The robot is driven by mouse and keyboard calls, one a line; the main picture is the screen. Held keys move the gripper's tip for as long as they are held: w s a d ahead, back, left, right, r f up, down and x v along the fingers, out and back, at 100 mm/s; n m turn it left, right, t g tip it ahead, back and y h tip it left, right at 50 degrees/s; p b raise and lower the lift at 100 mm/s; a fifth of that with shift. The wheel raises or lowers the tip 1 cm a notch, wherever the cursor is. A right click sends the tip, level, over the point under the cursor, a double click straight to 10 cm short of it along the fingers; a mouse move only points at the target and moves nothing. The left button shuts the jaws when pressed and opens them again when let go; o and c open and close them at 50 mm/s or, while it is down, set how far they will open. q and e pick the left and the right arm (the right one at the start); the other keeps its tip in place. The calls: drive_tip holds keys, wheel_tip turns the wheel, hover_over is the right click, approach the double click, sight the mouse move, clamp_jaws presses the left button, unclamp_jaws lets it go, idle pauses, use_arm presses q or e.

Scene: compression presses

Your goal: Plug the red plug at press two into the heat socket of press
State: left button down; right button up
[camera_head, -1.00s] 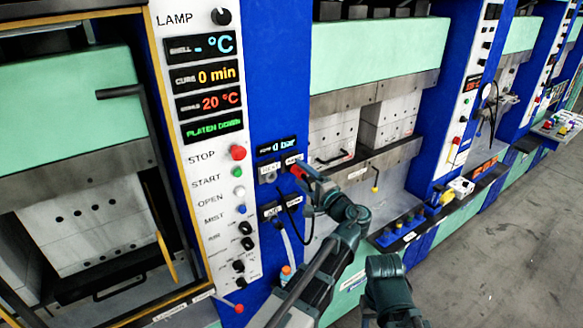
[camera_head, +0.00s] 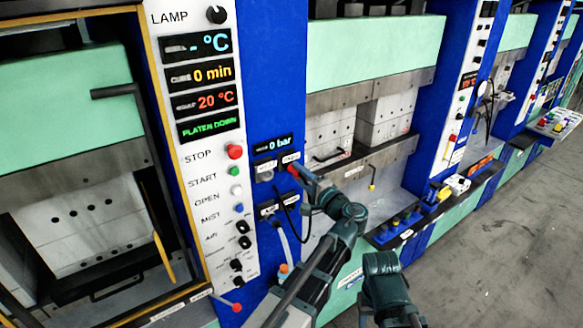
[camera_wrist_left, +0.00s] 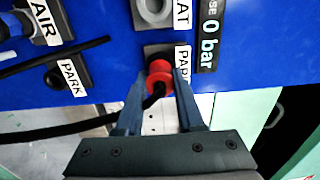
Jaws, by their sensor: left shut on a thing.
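The red plug (camera_wrist_left: 158,75) sits at the dark PARK socket plate (camera_wrist_left: 150,51) on the blue panel, and its black cable (camera_wrist_left: 70,130) trails to the left in the left wrist view. My left gripper (camera_wrist_left: 158,80) is shut on the red plug. It also shows in the head view (camera_head: 297,172) in front of the panel. I cannot tell how deep the plug sits. The grey heat socket (camera_wrist_left: 154,10) beside it is empty, its label partly cut off; it shows in the head view (camera_head: 266,176). My right gripper is not in view.
Below are an AIR socket with a blue plug (camera_wrist_left: 8,28) and another PARK holder (camera_wrist_left: 68,73). A white control strip (camera_head: 210,150) with knobs and buttons stands to the left. An open press chamber (camera_head: 385,170) lies to the right.

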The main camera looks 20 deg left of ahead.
use_arm(q)
drive_tip(key=shift+v, duration=1.55)
